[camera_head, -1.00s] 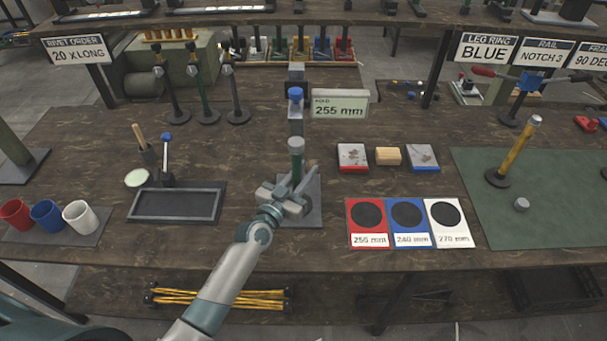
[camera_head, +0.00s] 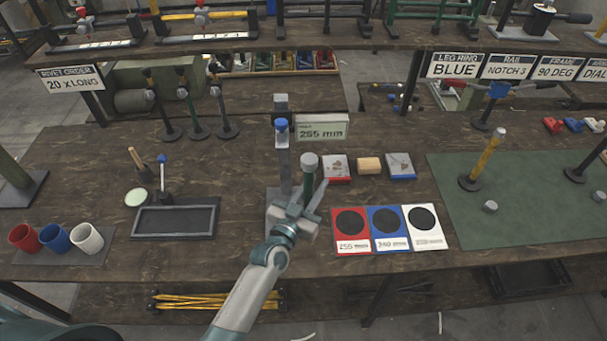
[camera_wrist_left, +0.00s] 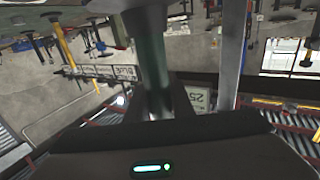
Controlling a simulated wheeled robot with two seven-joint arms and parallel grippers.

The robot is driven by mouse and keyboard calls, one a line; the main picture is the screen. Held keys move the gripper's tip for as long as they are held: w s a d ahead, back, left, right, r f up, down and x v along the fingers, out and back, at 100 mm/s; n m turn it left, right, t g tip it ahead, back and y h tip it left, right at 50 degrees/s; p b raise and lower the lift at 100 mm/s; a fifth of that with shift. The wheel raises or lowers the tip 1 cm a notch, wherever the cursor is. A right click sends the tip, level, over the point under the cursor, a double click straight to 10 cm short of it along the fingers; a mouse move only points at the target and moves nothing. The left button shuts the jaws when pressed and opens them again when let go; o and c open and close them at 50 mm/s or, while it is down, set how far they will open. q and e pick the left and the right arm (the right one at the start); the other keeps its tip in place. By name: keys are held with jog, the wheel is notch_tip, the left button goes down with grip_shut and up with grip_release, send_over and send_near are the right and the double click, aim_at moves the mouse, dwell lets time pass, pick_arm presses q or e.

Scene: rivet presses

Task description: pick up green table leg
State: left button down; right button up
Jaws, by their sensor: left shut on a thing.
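The green table leg (camera_head: 309,172) is a dark green rod with a grey cap. It stands roughly upright in my left gripper (camera_head: 304,204), just right of the gauge post with the blue top (camera_head: 282,150). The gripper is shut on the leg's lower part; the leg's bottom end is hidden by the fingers. In the left wrist view the green leg (camera_wrist_left: 152,60) runs up between the dark fingers. My right gripper is not in view.
The gauge's base plate (camera_head: 277,203) lies beside the gripper. Red, blue and white marked pads (camera_head: 388,248) lie to the right, below small boxes. A black tray (camera_head: 174,222) and cups (camera_head: 56,238) are left. A green mat (camera_head: 510,220) carries a yellow leg (camera_head: 488,158).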

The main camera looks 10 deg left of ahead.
pick_arm(q)
jog(key=shift+s+d+r, duration=0.35)
jog(key=shift+d+r, duration=0.05)
jog(key=shift+d, duration=0.2)
jog(key=shift+s+d+r, duration=0.3)
jog(key=shift+d+r, duration=0.1)
jog(key=shift+d, duration=0.15)
